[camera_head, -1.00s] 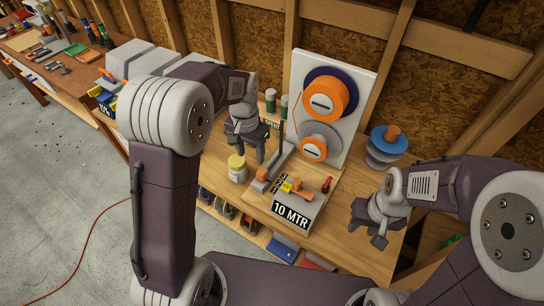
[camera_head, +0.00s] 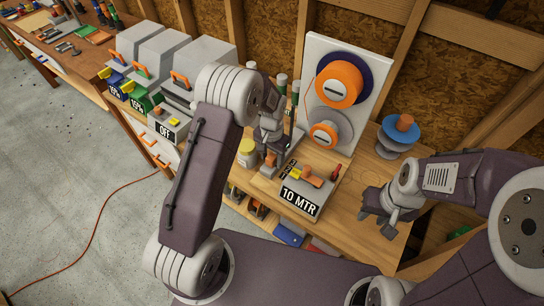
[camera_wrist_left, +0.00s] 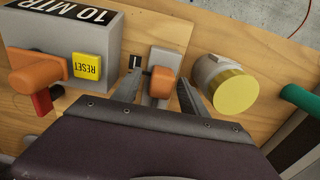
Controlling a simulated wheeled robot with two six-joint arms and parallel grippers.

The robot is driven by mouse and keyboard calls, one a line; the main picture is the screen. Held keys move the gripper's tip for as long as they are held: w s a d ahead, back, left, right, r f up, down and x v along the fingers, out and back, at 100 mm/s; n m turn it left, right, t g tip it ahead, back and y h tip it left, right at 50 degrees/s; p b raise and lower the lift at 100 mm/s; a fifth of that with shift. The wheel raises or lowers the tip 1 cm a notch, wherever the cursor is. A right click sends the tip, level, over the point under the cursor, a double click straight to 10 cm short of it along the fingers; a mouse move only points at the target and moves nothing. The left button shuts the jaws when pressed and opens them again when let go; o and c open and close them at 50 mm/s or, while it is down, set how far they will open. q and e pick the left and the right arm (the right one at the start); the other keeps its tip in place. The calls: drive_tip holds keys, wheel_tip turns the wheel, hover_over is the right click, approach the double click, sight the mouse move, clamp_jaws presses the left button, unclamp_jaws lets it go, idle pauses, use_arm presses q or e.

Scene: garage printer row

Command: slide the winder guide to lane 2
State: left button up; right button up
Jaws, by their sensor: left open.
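The winder guide (camera_wrist_left: 163,61) is a grey block with an orange knob, on the wooden base beside the 10 MTR box (camera_wrist_left: 97,38). My left gripper (camera_wrist_left: 159,80) is open, with one finger on each side of the knob; I cannot tell whether either finger touches it. In the head view the left gripper (camera_head: 271,166) is down at the guide and mostly hides it. A small black lane label (camera_wrist_left: 135,62) shows beside the guide, partly covered by a finger. My right gripper (camera_head: 378,215) is open and empty over the table's right part.
A yellow-lidded jar (camera_head: 247,153) stands close to the left gripper. The winder panel (camera_head: 352,125) with orange hubs rises behind. The box carries an orange handle, a yellow RESET button (camera_wrist_left: 87,66) and a red lever. A blue spool (camera_head: 399,136) stands at right.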

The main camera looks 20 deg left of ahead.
use_arm(q)
drive_tip(key=shift+w+a+f, duration=0.1)
drive_tip(key=c, duration=0.3)
clamp_jaws()
drive_tip(key=shift+w, duration=0.1)
idle(0.9)
